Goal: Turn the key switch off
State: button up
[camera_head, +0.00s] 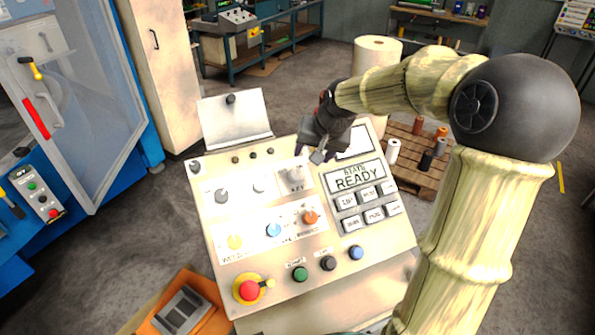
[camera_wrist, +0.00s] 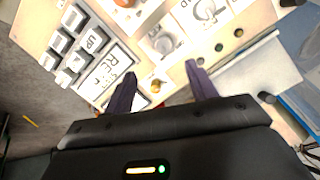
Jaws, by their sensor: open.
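The key switch (camera_head: 295,178) is a grey round switch on a pale plate marked KEY, on the sloping control panel (camera_head: 215,215). It also shows near the top middle of the wrist view (camera_wrist: 163,42). The angle of its key is too small to read. My gripper (camera_head: 309,153) is open and empty, above the panel just behind the key switch. In the wrist view its two dark fingers (camera_wrist: 160,72) point toward the switch, which lies beyond the tips and between their lines. They appear apart from it.
A READY display (camera_head: 356,177) and several grey buttons lie right of the switch. An orange knob (camera_head: 310,217), a blue button (camera_head: 273,230) and a red emergency stop (camera_head: 249,290) lie nearer the front. A raised plate (camera_head: 234,120) stands at the panel's back left.

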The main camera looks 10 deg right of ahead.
aim_at(297, 172)
jog(key=shift+w+d+r, duration=0.2)
jog(key=shift+w+r, duration=0.3)
jog(key=shift+r, duration=0.15)
jog(key=shift+f, duration=0.1)
jog(key=p+x, duration=0.2)
jog(key=x, duration=1.5)
jog(key=shift+w+a+p, duration=0.2)
jog(key=shift+w+p, duration=0.05)
jog(key=shift+p, duration=0.05)
jog(key=c, duration=1)
